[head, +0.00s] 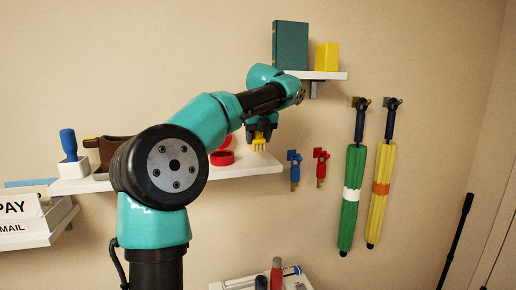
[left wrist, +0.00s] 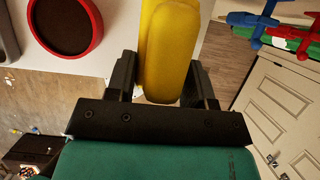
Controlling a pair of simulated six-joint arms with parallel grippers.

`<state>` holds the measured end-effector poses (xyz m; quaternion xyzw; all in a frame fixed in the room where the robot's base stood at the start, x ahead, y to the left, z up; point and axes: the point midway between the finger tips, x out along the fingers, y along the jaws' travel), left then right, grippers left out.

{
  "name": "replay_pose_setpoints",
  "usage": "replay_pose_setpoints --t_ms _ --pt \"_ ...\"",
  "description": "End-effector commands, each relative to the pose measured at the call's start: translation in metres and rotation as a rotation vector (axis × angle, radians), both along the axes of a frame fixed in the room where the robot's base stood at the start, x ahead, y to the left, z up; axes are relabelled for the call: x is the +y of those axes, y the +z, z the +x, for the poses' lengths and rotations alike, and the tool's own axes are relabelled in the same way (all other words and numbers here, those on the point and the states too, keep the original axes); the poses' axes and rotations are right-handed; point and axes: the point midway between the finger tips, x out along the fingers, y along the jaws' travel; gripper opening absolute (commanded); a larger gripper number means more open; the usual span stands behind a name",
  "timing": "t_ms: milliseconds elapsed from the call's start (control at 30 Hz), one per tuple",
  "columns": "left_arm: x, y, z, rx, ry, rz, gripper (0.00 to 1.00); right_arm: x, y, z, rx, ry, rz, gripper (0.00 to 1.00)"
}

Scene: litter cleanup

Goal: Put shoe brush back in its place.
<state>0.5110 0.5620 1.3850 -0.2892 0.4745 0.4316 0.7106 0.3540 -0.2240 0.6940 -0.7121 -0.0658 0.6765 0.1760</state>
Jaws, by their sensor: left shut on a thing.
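My left gripper (head: 260,134) is shut on a yellow, rounded, elongated thing that I take for the shoe brush (head: 259,145). In the left wrist view the brush (left wrist: 168,50) sits between the two fingers (left wrist: 165,85). Its far end runs out of the top of that view. It is at the right end of the white wall shelf (head: 238,168); I cannot tell whether it touches the board. A red round tin (head: 222,158) with a dark brown inside lies on the shelf left of it. My right gripper is not in view.
My left arm hides part of the shelf. A brown item (head: 112,148) and a blue-handled item in a white block (head: 70,145) stand left. Blue (head: 295,170) and red (head: 321,168) hanging items and green (head: 353,185) and yellow (head: 380,190) umbrellas hang right. A small shelf (head: 325,75) is above.

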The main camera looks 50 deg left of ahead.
Motion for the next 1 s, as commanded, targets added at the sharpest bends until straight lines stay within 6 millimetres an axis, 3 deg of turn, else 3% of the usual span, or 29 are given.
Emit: replay_pose_setpoints --t_ms 167,500,900,933,1000 --pt "0.0 -0.003 0.0 0.0 0.0 0.0 0.03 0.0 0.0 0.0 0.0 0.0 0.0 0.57" --pt "0.0 -0.035 -0.001 0.001 0.0 0.0 0.03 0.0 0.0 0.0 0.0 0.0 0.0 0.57" --pt "0.0 -0.038 0.0 0.0 0.0 0.001 0.03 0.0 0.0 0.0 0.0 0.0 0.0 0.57" --pt "0.0 -0.038 0.0 -0.001 0.0 0.0 0.5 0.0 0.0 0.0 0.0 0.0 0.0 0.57" --pt "0.0 -0.038 0.0 -0.001 0.0 0.0 0.57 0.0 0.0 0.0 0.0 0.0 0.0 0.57"
